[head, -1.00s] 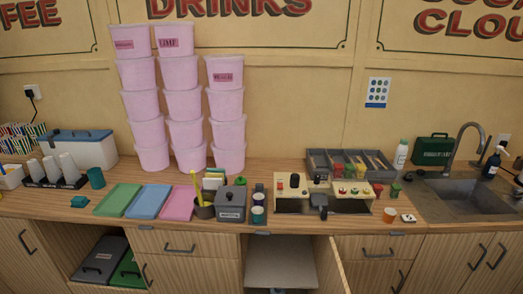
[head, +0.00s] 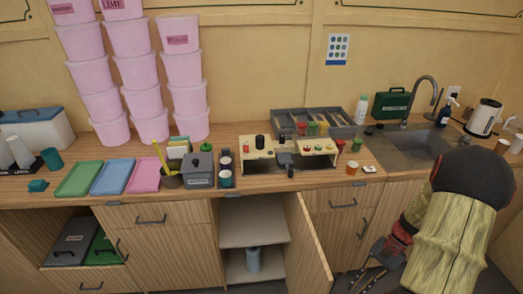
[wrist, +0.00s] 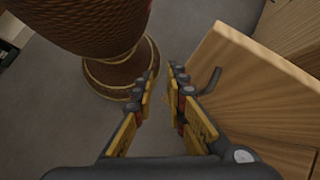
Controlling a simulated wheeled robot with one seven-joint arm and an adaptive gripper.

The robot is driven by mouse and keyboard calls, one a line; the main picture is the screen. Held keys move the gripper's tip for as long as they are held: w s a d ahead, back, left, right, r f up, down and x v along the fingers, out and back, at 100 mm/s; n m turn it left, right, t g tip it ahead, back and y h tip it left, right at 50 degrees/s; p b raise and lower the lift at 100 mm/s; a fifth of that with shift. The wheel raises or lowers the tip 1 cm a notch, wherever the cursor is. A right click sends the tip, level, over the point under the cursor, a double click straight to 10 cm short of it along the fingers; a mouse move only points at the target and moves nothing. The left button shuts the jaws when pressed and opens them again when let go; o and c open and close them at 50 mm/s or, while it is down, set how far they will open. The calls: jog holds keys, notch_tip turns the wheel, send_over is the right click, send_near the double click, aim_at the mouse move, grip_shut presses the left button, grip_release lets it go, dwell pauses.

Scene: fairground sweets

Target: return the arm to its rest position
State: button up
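My gripper (wrist: 163,80) points down toward the grey floor in the wrist view. Its two fingers are apart with nothing between them, so it is open and empty. In the head view my arm (head: 450,225) is folded at the lower right, in front of the cabinets. My gripper (head: 368,276) hangs at its lower left, near the bottom edge, partly cut off by the frame. It is below the counter top and holds nothing that I can see.
An open cupboard door (head: 308,245) juts out left of my gripper; in the wrist view the door (wrist: 250,85) is close on the right. A blue-grey container (head: 253,259) stands inside the cupboard. The counter (head: 300,178) carries tubs, trays, a machine and a sink (head: 425,145).

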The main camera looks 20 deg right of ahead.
jog(key=a+r+n+t+h, duration=0.7)
jog(key=a+r+n, duration=0.6)
jog(key=a+r, duration=1.2)
jog(key=shift+w+a+r+n+h, duration=0.15)
jog(key=shift+a+r+n+h, duration=0.2)
jog(key=shift+r, duration=1.8)
